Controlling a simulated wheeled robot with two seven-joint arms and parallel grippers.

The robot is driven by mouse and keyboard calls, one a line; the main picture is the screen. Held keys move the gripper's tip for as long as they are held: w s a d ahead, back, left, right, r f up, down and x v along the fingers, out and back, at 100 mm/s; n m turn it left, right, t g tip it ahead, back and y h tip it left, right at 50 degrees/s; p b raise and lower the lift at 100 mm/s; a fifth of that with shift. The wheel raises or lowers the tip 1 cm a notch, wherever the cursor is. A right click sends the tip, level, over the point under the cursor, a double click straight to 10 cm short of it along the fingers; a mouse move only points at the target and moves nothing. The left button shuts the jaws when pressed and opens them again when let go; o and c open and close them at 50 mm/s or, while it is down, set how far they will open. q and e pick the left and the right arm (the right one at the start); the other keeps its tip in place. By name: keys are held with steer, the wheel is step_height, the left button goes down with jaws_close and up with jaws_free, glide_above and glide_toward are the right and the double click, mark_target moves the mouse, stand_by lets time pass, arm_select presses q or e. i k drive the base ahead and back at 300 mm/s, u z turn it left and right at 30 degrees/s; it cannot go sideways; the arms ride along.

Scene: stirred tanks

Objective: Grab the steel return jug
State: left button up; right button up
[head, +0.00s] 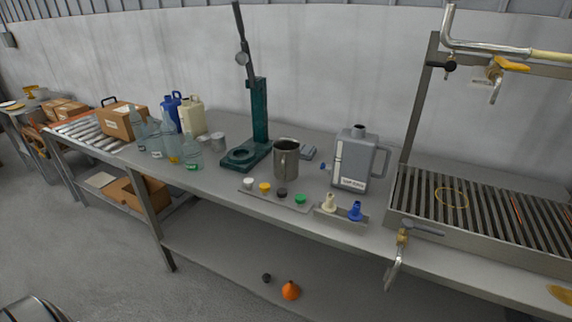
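The steel jug (286,161) stands upright on the grey workbench (225,190), near the middle of the view. It is a cylindrical metal vessel with an open dark top and a handle on the side facing me. Nothing covers it from this view. Neither my left nor my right gripper shows in the head view.
A green press stand (259,115) is left of the jug, a grey labelled canister (358,165) right. A tray of coloured caps (274,194) lies in front. Clear bottles (168,140) stand left; a slatted drain grate (480,205) and taps are right.

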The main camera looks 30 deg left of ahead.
mark_target(287, 149)
steer(key=z, duration=2.15)
steer(key=i, duration=1.35)
steer(key=u, duration=2.7)
